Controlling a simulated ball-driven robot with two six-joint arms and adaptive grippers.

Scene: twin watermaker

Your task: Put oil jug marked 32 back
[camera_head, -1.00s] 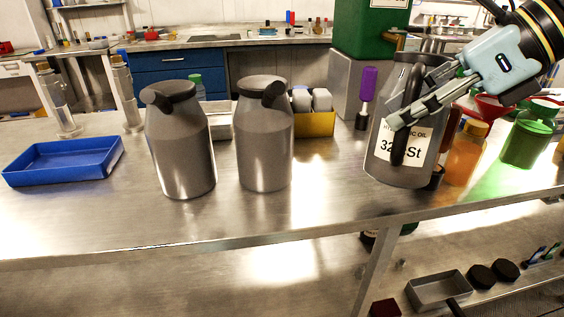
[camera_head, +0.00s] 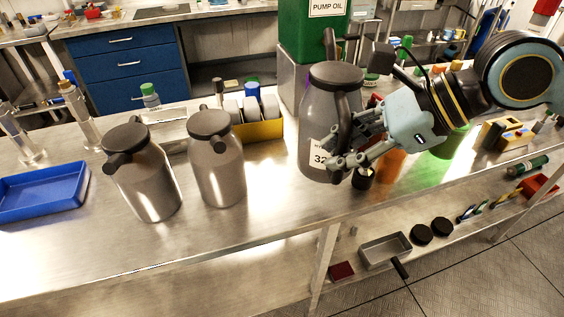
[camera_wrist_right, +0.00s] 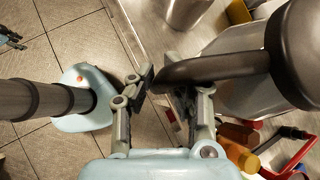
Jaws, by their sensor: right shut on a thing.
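The grey oil jug marked 32 (camera_head: 318,115) has a dark lid, a black handle and a white label partly hidden by my fingers. My right gripper (camera_head: 345,163) is shut on its handle. In the right wrist view, the black handle (camera_wrist_right: 215,68) runs between the fingers of the right gripper (camera_wrist_right: 172,92). The jug is upright, near the front of the steel bench (camera_head: 265,215); I cannot tell whether its base touches the bench. A dark jointed part at the upper left of the wrist view looks like my left gripper (camera_wrist_right: 12,38), too small to read.
Two similar grey jugs stand to the left, one (camera_head: 147,178) and another (camera_head: 217,165). A blue tray (camera_head: 40,192) lies far left. A yellow bin (camera_head: 262,130) and a green pump oil container (camera_head: 312,35) stand behind. Bare bench lies between the jugs.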

